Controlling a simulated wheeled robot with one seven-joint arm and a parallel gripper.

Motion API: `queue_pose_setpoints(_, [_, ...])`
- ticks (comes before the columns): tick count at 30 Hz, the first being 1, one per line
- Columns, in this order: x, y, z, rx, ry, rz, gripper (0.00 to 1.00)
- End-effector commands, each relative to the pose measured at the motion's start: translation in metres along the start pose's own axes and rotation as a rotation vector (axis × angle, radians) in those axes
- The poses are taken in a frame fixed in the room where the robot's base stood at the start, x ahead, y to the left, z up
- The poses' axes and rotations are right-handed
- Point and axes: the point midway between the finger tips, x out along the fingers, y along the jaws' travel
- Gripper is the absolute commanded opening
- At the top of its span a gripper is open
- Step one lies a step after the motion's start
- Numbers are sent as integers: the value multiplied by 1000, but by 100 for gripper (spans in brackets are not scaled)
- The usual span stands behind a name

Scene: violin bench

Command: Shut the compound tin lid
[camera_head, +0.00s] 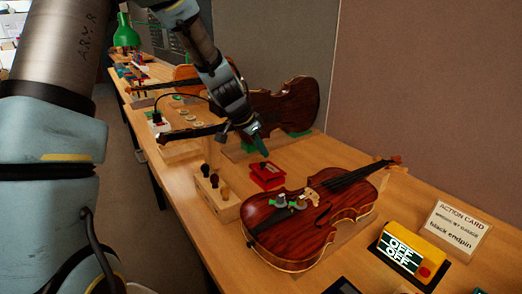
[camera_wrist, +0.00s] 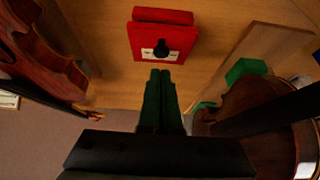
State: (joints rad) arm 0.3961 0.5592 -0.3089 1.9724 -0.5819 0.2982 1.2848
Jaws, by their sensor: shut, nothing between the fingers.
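The compound tin is a small red box that sits on the bench between the violins, near the middle of the head view (camera_head: 268,181). It also shows at the top of the wrist view (camera_wrist: 178,38), with a red strip (camera_wrist: 163,16) along its far side and a white patch with a dark round piece facing me. I cannot tell for certain how far its lid is raised. My gripper (camera_head: 262,149) is above and behind the tin, apart from it. Its green fingers, also in the wrist view (camera_wrist: 160,75), are together and empty, pointing towards the tin.
A red-brown violin (camera_head: 305,232) lies just in front of the tin, and another (camera_head: 285,104) stands behind. A wooden block with several dark pegs (camera_head: 214,190) is left of the tin. A yellow box reading OFF (camera_head: 434,248) and a card (camera_head: 457,228) stand at right.

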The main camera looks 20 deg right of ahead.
Motion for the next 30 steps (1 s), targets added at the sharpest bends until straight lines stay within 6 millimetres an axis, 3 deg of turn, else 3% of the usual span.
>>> queue_pose_setpoints(6, [10, 0, 10, 0, 0, 1, 0])
queue_pose_setpoints(18, [13, 0, 12, 1, 1, 0, 0])
queue_pose_setpoints(30, [22, 0, 34, 0, 1, 0, 0])
